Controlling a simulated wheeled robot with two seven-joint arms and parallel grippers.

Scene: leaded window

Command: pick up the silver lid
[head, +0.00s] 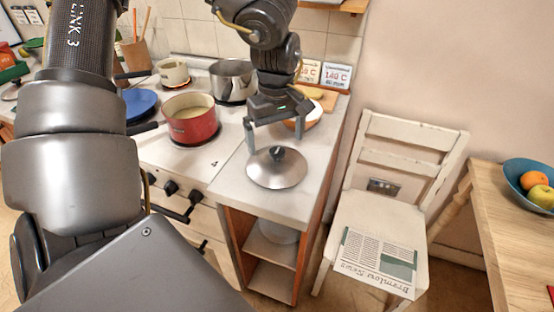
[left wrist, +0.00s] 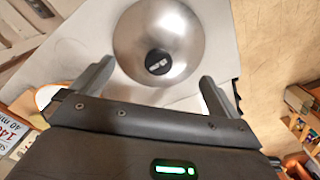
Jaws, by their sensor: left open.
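The silver lid (head: 277,168) is round and shiny with a black knob (head: 277,153) on top. It lies flat on the white counter, near its front end. My right gripper does not show in either view.
A red pot (head: 190,119) and a steel pot (head: 233,82) stand on the stove left of the counter. A bowl (head: 303,113) sits behind my gripper. A white chair (head: 385,225) with a newspaper (head: 375,262) stands right of the counter.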

